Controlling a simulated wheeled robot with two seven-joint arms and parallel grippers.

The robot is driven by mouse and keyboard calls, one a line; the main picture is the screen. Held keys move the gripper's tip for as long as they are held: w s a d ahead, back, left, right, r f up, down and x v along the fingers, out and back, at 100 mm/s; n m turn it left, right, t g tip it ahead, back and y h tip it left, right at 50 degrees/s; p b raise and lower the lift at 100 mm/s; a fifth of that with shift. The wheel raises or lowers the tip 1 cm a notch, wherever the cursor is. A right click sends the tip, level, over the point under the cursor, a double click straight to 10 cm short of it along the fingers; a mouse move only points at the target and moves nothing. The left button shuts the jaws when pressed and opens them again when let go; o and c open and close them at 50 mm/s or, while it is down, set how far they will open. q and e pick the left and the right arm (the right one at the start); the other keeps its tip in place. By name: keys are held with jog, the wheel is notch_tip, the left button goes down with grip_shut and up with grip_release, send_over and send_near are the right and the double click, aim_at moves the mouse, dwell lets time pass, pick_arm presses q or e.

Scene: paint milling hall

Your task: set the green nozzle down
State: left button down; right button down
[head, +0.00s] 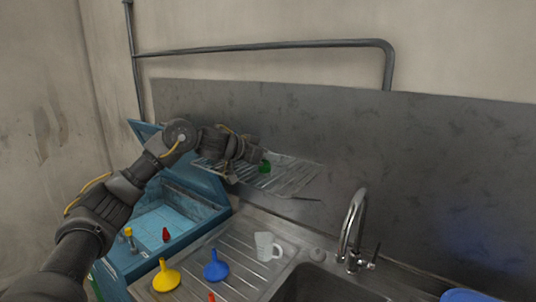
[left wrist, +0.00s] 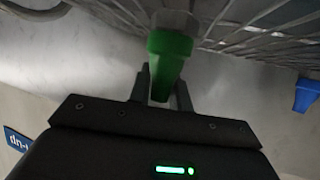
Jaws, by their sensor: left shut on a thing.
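The green nozzle (head: 265,167) is at the tip of my left gripper (head: 257,158), over the wire rack (head: 295,180) on the wall panel. In the left wrist view the green nozzle (left wrist: 168,60) is between the two dark fingers of the left gripper (left wrist: 162,90), which are shut on it. The wire rack (left wrist: 240,25) shows close by in that view. I cannot tell whether the nozzle touches the rack. My right gripper is not in view.
Below are a ribbed drainboard (head: 205,270) with a yellow funnel (head: 166,276), a blue funnel (head: 216,266) and a clear jug (head: 267,246). A tap (head: 353,230) rises by the sink. A blue open-lidded tub (head: 165,220) stands left, with small red and yellow items.

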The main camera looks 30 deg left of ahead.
pick_arm(q)
jog(key=shift+d+f, duration=0.1)
jog(key=c, duration=1.3)
grip_release()
jog(key=shift+s+r, duration=0.15)
jog(key=shift+r, duration=0.05)
jog(key=b+v, duration=0.3)
jog(key=v, duration=0.8)
jog(key=shift+s+a+r, duration=0.1)
jog(key=shift+s+a, duration=0.2)
jog(key=shift+r, duration=0.1)
